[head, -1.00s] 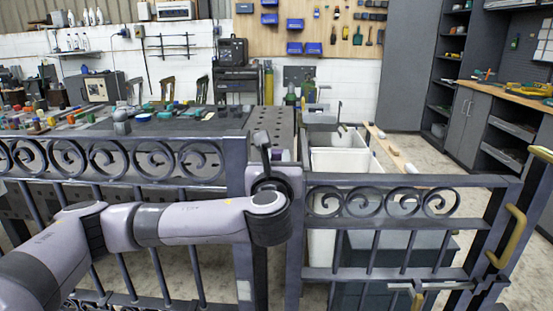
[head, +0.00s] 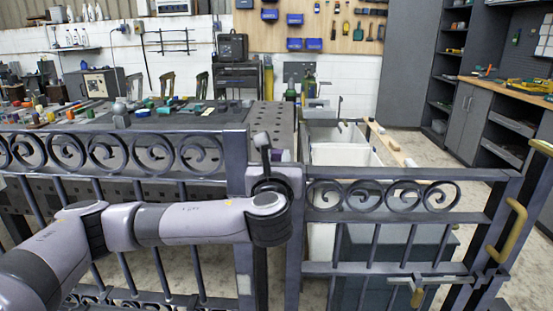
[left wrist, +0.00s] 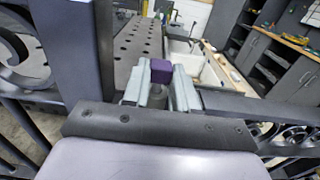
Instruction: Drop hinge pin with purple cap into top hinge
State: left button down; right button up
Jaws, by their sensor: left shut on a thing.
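The purple cap (left wrist: 161,70) of the hinge pin shows between the fingers of my left gripper (left wrist: 160,90) in the left wrist view. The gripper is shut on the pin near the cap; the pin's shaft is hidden. In the head view a bit of purple (head: 285,155) shows just behind my left wrist, by the gap between gate post (head: 240,155) and gate leaf (head: 400,176). The top hinge is hidden behind my arm, so I cannot tell whether the pin touches it. My right gripper is not in view.
The scrolled fence panel (head: 110,150) stands left of the post. The gate leaf has a brass handle (head: 513,230) and a latch at its right. Behind are a perforated workbench (head: 268,118) with clutter and a white sink (head: 340,154).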

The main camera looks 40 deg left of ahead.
pick_arm(q)
jog(key=shift+f, duration=0.35)
jog(key=c, duration=0.8)
grip_release()
jog(key=v, duration=0.7)
jog(key=shift+s, duration=0.1)
